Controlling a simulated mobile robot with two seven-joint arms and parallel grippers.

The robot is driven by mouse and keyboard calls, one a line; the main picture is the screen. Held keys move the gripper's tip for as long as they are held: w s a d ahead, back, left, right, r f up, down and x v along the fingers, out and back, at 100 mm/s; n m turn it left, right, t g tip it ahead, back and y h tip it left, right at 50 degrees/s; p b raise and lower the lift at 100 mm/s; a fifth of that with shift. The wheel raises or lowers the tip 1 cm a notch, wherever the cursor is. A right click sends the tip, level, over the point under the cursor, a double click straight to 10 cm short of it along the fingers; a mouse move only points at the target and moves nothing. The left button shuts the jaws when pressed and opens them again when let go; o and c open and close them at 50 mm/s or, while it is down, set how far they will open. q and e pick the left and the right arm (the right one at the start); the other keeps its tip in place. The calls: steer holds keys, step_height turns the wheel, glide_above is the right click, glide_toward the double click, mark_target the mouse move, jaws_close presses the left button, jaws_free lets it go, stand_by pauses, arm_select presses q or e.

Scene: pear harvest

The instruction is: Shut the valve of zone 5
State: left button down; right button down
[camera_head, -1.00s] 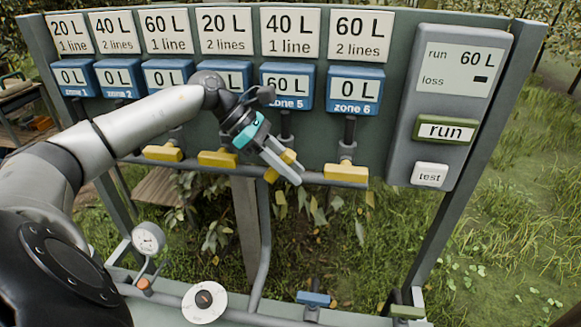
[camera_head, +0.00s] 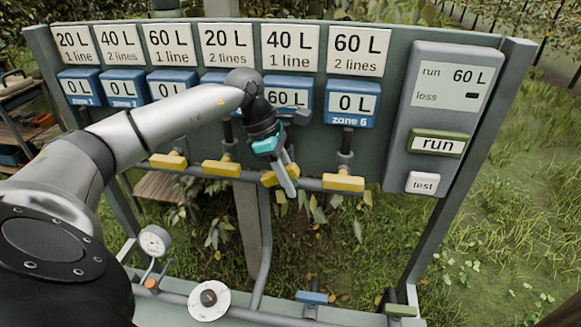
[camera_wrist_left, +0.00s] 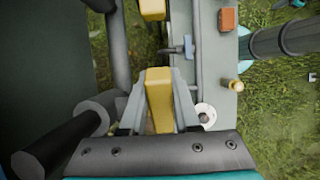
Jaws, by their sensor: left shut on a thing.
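The zone 5 valve handle (camera_head: 269,179) is a yellow bar in the lower valve row, partly hidden behind my fingers. It looks close to level, with its right end slightly higher. My left gripper (camera_head: 286,180) reaches down from above and is shut on this handle. In the left wrist view the yellow handle (camera_wrist_left: 159,95) lies between the two grey fingers. The zone 5 blue meter (camera_head: 287,98) reads 60 L, and the arm partly covers it. My right gripper is not in view.
Other yellow handles flank it: one to the left (camera_head: 221,168) and the zone 6 handle (camera_head: 343,183) to the right, both level. A control box (camera_head: 435,115) with run and test buttons is at right. A gauge (camera_head: 154,241), dial (camera_head: 209,300) and blue handle (camera_head: 311,297) sit below.

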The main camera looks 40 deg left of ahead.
mark_target(290, 166)
arm_select(q)
steer(key=g+y+p, duration=0.1)
steer(key=y+p, duration=0.1)
steer(key=y, duration=0.1)
steer(key=shift+a+g, duration=0.2)
steer(key=shift+g, duration=0.2)
steer(key=shift+s+a+f+g+y+p, duration=0.15)
steer(key=shift+g+y, duration=0.15)
steer(key=shift+y, duration=0.25)
steer(key=shift+a+f+g+y+p, duration=0.15)
steer(key=shift+g+y, duration=0.15)
steer(key=shift+y, duration=0.25)
steer(key=shift+s+f+y, duration=0.1)
steer(key=shift+y, duration=0.2)
steer(key=c, duration=0.6)
jaws_free()
steer(key=shift+c, duration=0.2)
steer(key=shift+d, duration=0.1)
steer(key=r, duration=0.4)
steer(key=d+r+b, duration=0.1)
steer(key=r, duration=0.2)
steer(key=shift+w+d+r, duration=0.1)
steer(key=shift+w, duration=0.3)
step_height(290, 166, up, 8)
steer(key=d+p, duration=0.1)
steer(key=p, duration=0.1)
steer(key=shift+w, duration=0.25)
steer(key=shift+d, duration=0.1)
